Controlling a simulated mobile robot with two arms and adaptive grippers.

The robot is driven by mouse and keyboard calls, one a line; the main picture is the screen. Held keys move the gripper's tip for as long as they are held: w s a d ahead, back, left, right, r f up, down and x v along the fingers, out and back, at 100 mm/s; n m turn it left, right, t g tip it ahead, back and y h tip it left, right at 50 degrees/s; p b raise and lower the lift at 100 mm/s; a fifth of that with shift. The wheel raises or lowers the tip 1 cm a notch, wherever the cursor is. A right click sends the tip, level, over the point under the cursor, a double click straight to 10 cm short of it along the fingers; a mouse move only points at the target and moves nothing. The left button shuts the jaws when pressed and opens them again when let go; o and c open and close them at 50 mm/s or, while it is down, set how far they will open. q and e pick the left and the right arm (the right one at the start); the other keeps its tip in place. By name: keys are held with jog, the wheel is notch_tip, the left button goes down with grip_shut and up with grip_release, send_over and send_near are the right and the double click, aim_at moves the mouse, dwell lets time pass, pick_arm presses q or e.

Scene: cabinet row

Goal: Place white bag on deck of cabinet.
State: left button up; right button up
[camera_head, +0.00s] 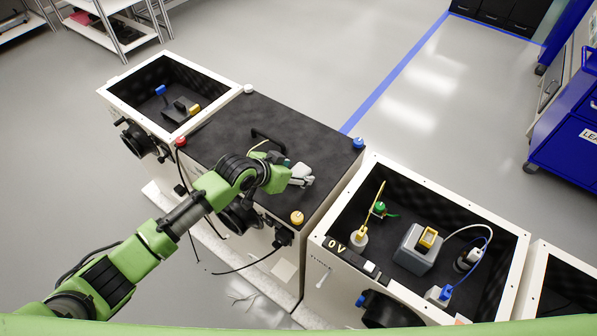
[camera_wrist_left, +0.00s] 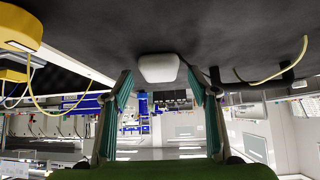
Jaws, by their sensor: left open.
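The white bag (camera_wrist_left: 160,68) is a small rounded white shape in the left wrist view, resting against the black deck between and just beyond my fingertips. My left gripper (camera_wrist_left: 160,88) is open, with one teal-lined finger on each side and a gap to the bag. In the head view my left gripper (camera_head: 302,181) is low over the black deck (camera_head: 225,125) of the closed middle cabinet, near its right front part. A whitish shape (camera_head: 301,169) sits at the fingertips there; bag and fingers are hard to separate. My right gripper is out of view.
The deck carries a black handle (camera_head: 267,138) and coloured corner knobs, including a yellow one (camera_head: 297,217) and a blue one (camera_head: 358,142). Open-topped cabinets stand left (camera_head: 112,93) and right (camera_head: 445,178); the right one holds a grey box (camera_head: 414,254) and cables. The back deck is clear.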

pick_arm(q)
jog(key=shift+w+d+f, duration=0.15)
jog(key=shift+w+f, duration=0.05)
jog(key=c, duration=1.3)
jog(key=shift+r, duration=0.1)
